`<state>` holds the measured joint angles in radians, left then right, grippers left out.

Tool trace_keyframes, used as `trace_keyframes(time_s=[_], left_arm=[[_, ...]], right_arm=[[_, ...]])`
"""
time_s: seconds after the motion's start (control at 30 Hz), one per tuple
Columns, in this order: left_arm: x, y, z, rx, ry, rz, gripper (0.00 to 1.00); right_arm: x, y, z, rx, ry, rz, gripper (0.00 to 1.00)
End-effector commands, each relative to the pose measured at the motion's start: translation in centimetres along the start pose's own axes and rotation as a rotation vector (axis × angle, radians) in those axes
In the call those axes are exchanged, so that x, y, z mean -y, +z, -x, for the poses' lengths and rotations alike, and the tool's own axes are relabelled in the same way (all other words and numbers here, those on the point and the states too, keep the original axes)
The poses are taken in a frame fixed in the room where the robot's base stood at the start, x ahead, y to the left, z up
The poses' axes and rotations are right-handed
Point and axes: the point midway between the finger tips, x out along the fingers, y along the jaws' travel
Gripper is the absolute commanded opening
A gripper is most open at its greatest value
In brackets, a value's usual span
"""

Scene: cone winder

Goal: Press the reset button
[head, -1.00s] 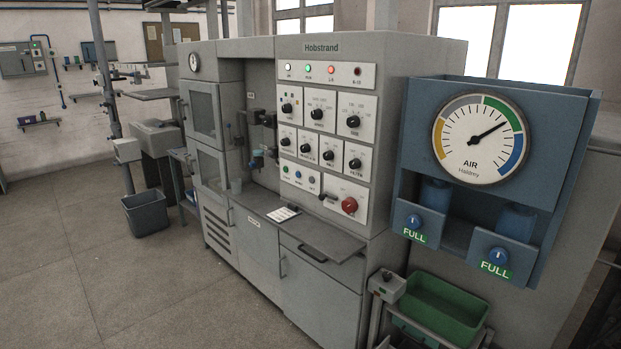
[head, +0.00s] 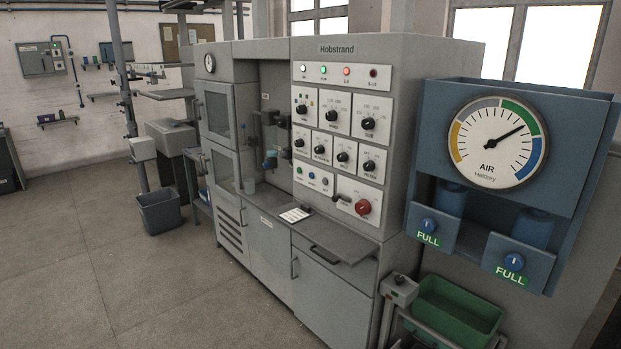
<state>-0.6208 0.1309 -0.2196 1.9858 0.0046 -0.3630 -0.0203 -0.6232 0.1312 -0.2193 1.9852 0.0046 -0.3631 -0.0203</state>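The winder's front panel (head: 342,77) faces me in the middle of the head view, under the name Hobstrand. A row of small push buttons (head: 311,179) sits low on it: one green, one blue and one grey. Their labels are too small to read, so I cannot tell which one is the reset button. A larger red knob (head: 362,207) sits to their right, beside a dark lever. Indicator lamps (head: 323,71) run along the top: white, green and red ones look lit, and the rightmost is dark. Neither of my grippers is in view.
A blue unit with an air gauge (head: 497,143) stands at the right. A shelf (head: 338,243) juts out below the panel. A green bin (head: 452,308) stands at the lower right and a grey bin (head: 160,213) at the left. The floor (head: 130,285) in front is clear.

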Motion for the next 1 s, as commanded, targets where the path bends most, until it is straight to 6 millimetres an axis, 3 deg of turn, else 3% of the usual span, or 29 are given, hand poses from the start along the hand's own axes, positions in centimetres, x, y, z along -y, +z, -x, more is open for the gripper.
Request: trace_keyframes(time_s=[0.03,0.13,1.0], left_arm=[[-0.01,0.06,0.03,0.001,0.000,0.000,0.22],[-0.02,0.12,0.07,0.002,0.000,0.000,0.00],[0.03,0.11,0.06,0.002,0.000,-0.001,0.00]], right_arm=[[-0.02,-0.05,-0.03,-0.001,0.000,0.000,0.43],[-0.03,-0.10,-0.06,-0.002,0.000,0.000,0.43],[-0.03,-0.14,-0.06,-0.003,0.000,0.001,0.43]])
